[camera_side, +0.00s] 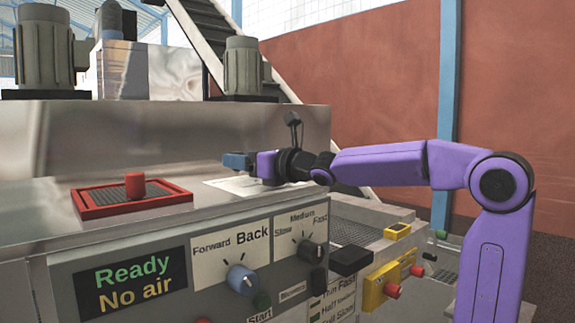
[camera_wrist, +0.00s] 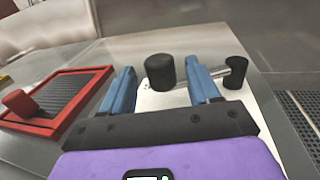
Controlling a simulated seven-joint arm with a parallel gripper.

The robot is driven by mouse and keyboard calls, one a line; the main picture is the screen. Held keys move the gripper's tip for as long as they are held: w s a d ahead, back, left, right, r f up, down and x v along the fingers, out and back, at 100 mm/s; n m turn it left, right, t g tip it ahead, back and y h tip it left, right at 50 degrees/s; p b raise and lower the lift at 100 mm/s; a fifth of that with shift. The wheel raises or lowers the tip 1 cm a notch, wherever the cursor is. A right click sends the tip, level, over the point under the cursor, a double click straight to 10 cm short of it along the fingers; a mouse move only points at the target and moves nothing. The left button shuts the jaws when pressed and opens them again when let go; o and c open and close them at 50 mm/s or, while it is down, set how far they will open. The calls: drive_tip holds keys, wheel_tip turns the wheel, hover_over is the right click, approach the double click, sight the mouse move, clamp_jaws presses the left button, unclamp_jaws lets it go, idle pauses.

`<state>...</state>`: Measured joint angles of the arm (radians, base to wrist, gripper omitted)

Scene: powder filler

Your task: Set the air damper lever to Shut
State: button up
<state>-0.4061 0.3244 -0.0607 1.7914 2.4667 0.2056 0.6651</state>
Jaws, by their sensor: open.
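The lever shows in the wrist view as a metal rod (camera_wrist: 222,73) with a black grip (camera_wrist: 236,72) at its right end, over a white plate (camera_wrist: 152,101). A larger black cylinder (camera_wrist: 160,72) stands between my fingers; I cannot tell whether it is the lever's pivot or its knob. My gripper (camera_wrist: 163,70) is open, with one blue finger on each side of that cylinder. The right finger hides part of the rod. In the side view my gripper (camera_side: 238,160) is low over the white plate (camera_side: 262,187), and the lever is not visible. The plate's marks are unreadable.
A red-framed tray (camera_side: 88,204) with a red knob (camera_side: 134,185) lies left of my gripper. Below the top edge, the front panel carries a blue knob (camera_side: 242,280), a black knob (camera_side: 310,251) and a "Ready / No air" display (camera_side: 131,284). A grating (camera_wrist: 298,112) lies at right.

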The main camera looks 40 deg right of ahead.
drive_tip(key=v, duration=1.2)
drive_tip(key=shift+s+d, duration=0.1)
drive_tip(key=shift+s, duration=0.3)
drive_tip(key=shift+d, duration=0.1)
drive_tip(key=c, duration=0.7)
drive_tip(key=shift+w+d+r, duration=0.25)
drive_tip(key=shift+d+r, duration=0.1)
clamp_jaws()
drive_tip(key=d+n+g+y, duration=0.1)
drive_tip(key=d+n+y, duration=0.1)
drive_tip(key=d+y, duration=0.1)
drive_tip(key=d+n+g+y, duration=0.1)
drive_tip(key=d+n+y, duration=0.1)
drive_tip(key=d+y, duration=0.1)
drive_tip(key=shift+s+r, duration=0.15)
drive_tip(key=shift+s+d+f+g, duration=0.25)
drive_tip(key=shift+d+f+g, duration=0.05)
drive_tip(key=shift+n+y, duration=0.3)
drive_tip(key=x, duration=1.4)
drive_tip(key=shift+f, duration=0.15)
